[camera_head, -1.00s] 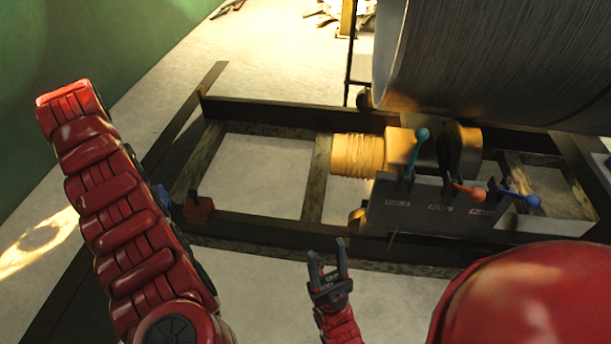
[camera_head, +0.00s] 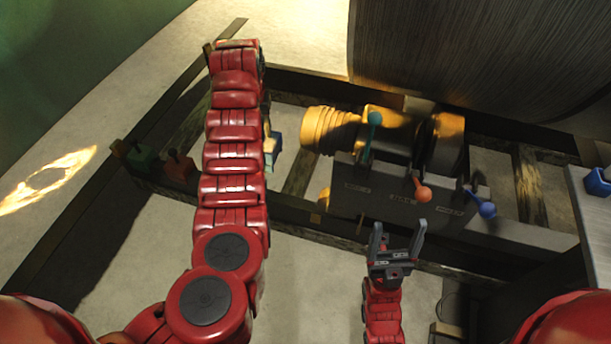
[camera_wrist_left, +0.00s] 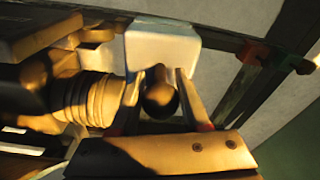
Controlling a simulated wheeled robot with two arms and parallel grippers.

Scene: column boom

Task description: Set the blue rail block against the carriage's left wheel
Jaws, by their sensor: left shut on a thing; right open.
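My left gripper (camera_wrist_left: 160,86) is shut on the dark round knob of a block. This rail block (camera_wrist_left: 163,47) looks washed-out pale in the left wrist view. In the head view the block (camera_head: 271,147) shows pale with a bluish edge beside my left forearm, which hides the fingers. It is over the left bay of the dark frame. The carriage (camera_head: 385,185) has a yellow motor and a lever panel. A tan part (camera_head: 317,207) sits near its lower left; I cannot tell whether it is the left wheel. My right gripper (camera_head: 398,238) is open and empty in front of the panel.
A red block (camera_head: 179,168) and a green block (camera_head: 141,158) with knobs stand at the frame's left end. Teal, orange and blue levers (camera_head: 422,193) stick up from the panel. A large drum (camera_head: 450,60) is behind. A blue object (camera_head: 598,181) lies at the right edge.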

